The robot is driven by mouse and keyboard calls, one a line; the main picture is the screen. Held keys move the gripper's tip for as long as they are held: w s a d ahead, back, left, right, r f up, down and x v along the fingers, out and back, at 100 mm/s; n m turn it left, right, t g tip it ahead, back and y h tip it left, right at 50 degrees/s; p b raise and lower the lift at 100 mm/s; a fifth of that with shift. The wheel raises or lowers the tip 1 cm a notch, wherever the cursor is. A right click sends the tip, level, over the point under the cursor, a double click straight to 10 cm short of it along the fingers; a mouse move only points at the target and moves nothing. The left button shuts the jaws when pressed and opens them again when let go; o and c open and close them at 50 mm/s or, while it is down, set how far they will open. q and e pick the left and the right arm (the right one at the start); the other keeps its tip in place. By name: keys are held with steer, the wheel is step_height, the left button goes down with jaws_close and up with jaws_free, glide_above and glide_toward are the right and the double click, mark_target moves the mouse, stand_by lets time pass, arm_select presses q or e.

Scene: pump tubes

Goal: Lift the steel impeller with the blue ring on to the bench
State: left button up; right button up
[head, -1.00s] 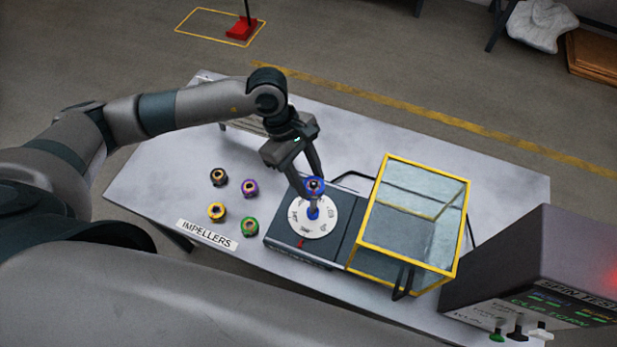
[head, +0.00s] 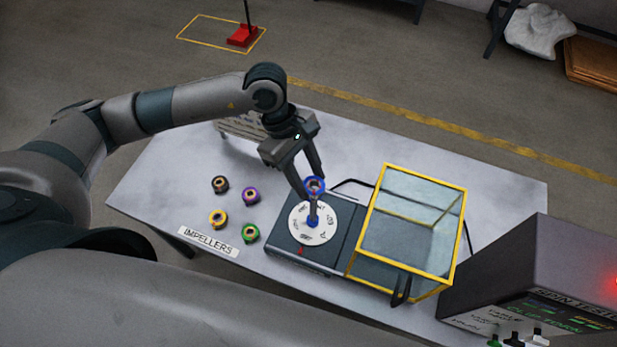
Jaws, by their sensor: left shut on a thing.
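The impeller with the blue ring (head: 316,185) is between the fingertips of my left gripper (head: 314,184), which is shut on it. It is held above the white marked disc (head: 300,235) of the dark test unit (head: 338,238). A grey post (head: 313,207) rises from a blue hub at the disc's middle and reaches up to just under the ring. I cannot tell whether the post's tip is still inside the ring. The bench (head: 165,190) is pale grey. My right gripper is not in view.
Several impellers stand on the bench at left: black (head: 220,184), purple (head: 250,195), yellow (head: 218,218) and green (head: 250,233), beside an IMPELLERS label (head: 208,243). A yellow-framed clear guard (head: 412,225) stands open to the right. A control box (head: 535,265) is at far right.

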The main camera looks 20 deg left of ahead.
mark_target(305, 181)
arm_select(q)
steer(key=shift+r+p, duration=0.3)
steer(key=shift+r, duration=0.55)
steer(key=shift+r, duration=0.1)
steer(key=shift+w+a+r+m+g+b, duration=0.15)
steer(key=shift+a+m+b, duration=0.1)
steer(key=shift+m, duration=0.25)
steer(key=shift+w+a+f+m+g+b, duration=0.15)
steer(key=shift+m+b, duration=0.1)
steer(key=shift+m, duration=0.25)
steer(key=m, duration=0.1)
steer(key=a+m+y+b, duration=0.1)
steer(key=shift+w+r+m+g, duration=0.2)
steer(key=shift+r+m+g, duration=0.2)
steer(key=a+r+m+g+y+b, duration=0.1)
steer(key=a+r+m+y+b, duration=0.2)
steer(key=m, duration=0.6)
step_height(305, 181, up, 2)
steer(key=shift+w+a+r+m+g, duration=0.2)
steer(key=shift+w+a+m+g, duration=0.25)
steer(key=shift+a, duration=0.35)
